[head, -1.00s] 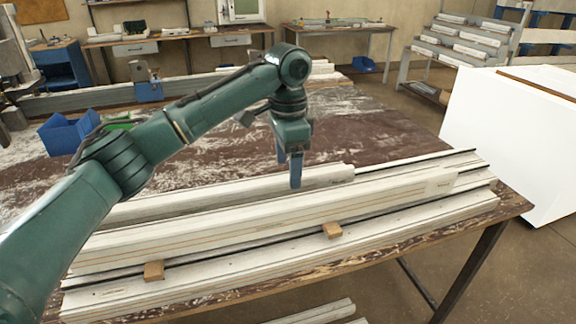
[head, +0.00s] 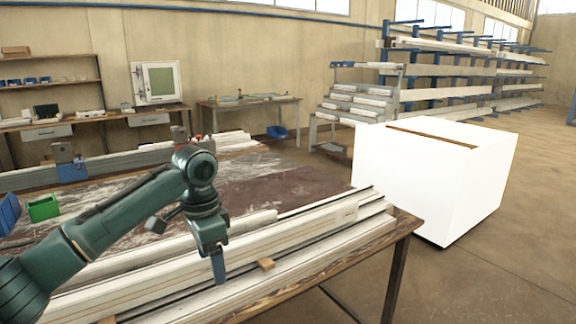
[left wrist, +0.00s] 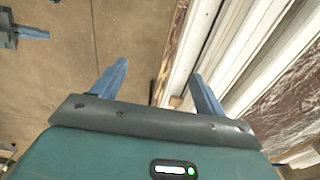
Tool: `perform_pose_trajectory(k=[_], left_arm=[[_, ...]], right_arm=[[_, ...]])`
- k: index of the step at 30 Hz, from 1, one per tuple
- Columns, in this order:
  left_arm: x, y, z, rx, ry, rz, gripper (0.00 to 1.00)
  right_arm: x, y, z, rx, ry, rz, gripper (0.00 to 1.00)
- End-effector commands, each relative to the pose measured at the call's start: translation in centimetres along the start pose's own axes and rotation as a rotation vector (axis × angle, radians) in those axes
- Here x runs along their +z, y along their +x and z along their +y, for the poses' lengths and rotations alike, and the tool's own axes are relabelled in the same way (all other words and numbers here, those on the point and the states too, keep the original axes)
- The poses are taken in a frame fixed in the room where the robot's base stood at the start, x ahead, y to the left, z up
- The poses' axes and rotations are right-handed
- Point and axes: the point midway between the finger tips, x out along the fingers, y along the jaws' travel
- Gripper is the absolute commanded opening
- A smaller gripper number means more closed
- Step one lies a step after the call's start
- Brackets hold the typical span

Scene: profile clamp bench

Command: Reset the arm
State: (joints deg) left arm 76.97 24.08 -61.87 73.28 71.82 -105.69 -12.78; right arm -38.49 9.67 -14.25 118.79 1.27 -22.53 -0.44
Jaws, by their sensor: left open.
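My left arm comes in from the left in the head view, bent at the elbow and wrist. My left gripper (head: 218,268) points down above the white profiles (head: 330,232) on the bench. In the left wrist view its two blue fingers (left wrist: 155,85) stand wide apart with nothing between them. The floor and the bench edge show beyond the fingers, with white profiles at the right. Part of another blue-fingered gripper (left wrist: 30,32) shows at the upper left of that view; its jaw state is unclear. My right gripper does not show in the head view.
The wooden bench (head: 408,222) carries long profiles and a small wooden block (head: 266,264). A large white box (head: 400,180) stands beyond its right end. A green bin (head: 43,207) and a blue bin (head: 8,213) are at the left. Open floor lies at the right.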

Motion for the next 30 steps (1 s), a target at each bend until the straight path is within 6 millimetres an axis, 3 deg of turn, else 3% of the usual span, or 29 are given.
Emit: perform_pose_trajectory(k=[1, 8, 17, 23, 26, 30], left_arm=[[-0.5, 2.1, 0.8, 0.014, 0.006, 0.02, 0.73], [-3.0, 9.5, 4.1, 0.036, 0.004, 0.164, 0.73], [-4.8, 19.7, 11.6, 0.077, -0.114, 0.477, 0.73], [-2.9, 23.9, 15.7, 0.056, -0.282, 0.682, 0.73], [-0.8, 25.3, 17.2, 0.02, -0.378, 0.762, 0.73], [3.5, 26.5, 18.9, -0.064, -0.508, 0.846, 0.73]], right_arm=[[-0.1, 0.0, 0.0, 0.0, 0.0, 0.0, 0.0], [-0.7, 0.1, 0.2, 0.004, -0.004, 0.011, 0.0], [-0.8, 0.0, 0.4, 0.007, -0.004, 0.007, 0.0], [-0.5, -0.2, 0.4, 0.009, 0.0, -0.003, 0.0], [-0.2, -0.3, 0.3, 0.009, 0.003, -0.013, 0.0], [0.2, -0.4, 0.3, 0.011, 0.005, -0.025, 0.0]])
